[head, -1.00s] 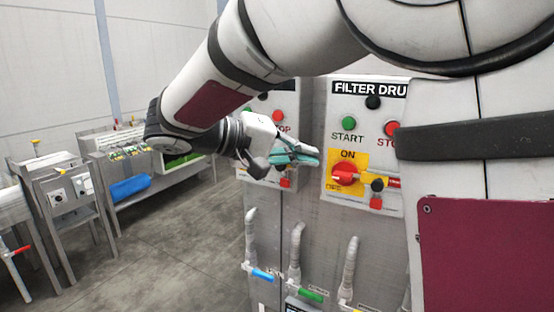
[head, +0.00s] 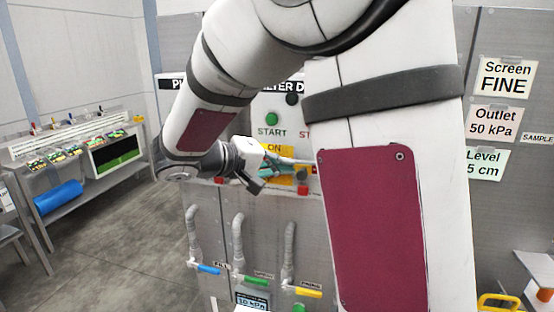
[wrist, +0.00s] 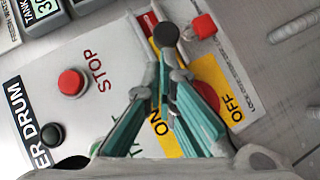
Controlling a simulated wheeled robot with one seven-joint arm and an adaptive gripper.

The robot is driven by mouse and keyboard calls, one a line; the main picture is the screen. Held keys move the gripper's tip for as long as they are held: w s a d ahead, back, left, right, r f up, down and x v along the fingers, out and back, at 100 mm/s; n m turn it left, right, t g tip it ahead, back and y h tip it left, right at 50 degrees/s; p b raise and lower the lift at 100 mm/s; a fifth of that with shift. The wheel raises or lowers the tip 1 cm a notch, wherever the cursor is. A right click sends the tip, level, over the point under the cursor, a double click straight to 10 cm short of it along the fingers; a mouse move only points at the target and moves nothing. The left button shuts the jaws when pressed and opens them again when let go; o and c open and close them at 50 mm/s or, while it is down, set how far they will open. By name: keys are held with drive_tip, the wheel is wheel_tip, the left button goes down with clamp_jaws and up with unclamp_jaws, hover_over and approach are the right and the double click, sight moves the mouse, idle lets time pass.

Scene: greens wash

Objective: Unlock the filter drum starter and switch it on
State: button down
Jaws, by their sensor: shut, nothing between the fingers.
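The filter drum panel shows its START label (head: 272,132) and green button (head: 271,118) in the head view. The starter's yellow ON/OFF plate (head: 275,149) is mostly behind my gripper (head: 312,168). In the wrist view, my gripper (wrist: 168,72) is shut and empty, with its tips over the plate (wrist: 205,68). The red rotary switch (wrist: 209,95) shows partly behind a finger, between the ON and OFF labels. A black round knob (wrist: 166,35) sits just beyond the fingertips; I cannot tell whether they touch. A small red block (wrist: 204,26) is beside it.
The red STOP button (wrist: 71,82) and a black knob (wrist: 52,134) are on the same panel. Below it are pipes with blue (head: 208,269), green (head: 251,282) and yellow (head: 308,292) handles. Open floor (head: 110,240) lies to the left.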

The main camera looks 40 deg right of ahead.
sight(303, 166)
drive_tip(key=shift+s, duration=0.1)
drive_tip(key=shift+s+d, duration=1.35)
drive_tip(key=shift+s, duration=0.3)
